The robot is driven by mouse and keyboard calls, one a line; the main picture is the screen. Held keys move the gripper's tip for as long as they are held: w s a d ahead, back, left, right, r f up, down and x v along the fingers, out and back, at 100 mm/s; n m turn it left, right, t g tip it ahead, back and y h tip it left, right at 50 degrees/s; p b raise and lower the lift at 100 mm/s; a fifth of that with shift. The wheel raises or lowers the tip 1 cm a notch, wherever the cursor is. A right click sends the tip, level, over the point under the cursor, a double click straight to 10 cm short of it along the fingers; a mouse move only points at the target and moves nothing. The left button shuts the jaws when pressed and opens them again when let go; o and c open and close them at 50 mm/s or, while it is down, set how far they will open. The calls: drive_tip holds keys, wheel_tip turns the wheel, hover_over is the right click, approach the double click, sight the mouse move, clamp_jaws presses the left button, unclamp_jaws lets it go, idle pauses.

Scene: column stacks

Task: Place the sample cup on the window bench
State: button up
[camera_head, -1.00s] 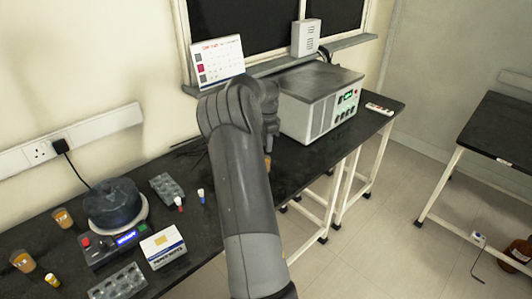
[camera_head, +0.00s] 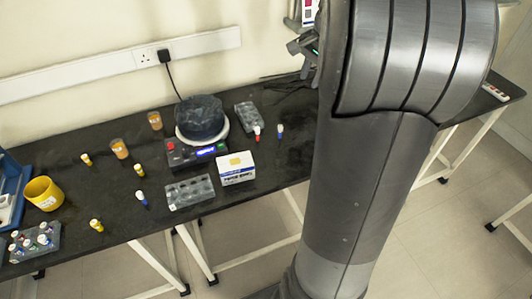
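Two amber sample cups stand upright on the black bench (camera_head: 75,222): one (camera_head: 119,148) left of the round dark device, the other (camera_head: 155,121) farther back near the wall. My arm fills the right of the view. Part of my gripper (camera_head: 301,46) shows at its left edge, above the back of the bench. Its fingers are mostly hidden, so I cannot tell whether it is open or holds anything. The window is out of view, and my arm covers much of the right-hand bench; its far end (camera_head: 497,98) shows at the right.
The round dark device (camera_head: 200,118), a white-blue box (camera_head: 236,168), grey racks (camera_head: 190,192) and small capped vials (camera_head: 141,198) crowd the bench. A yellow container (camera_head: 43,193) and a rack of vials (camera_head: 34,242) stand at left. Bare floor lies in front.

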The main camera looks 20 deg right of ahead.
drive_tip(key=s+a+r+n+t, duration=0.1)
drive_tip(key=s+a+r+n, duration=0.2)
drive_tip(key=s+a+n, duration=0.65)
drive_tip(key=s+a+f+n+t, duration=0.1)
drive_tip(key=s+a+f+n, duration=0.1)
drive_tip(key=s+a, duration=1)
drive_tip(key=shift+a+f+n+t+h, duration=0.15)
drive_tip(key=shift+f+n+t+h, duration=0.2)
drive_tip(key=shift+n, duration=0.5)
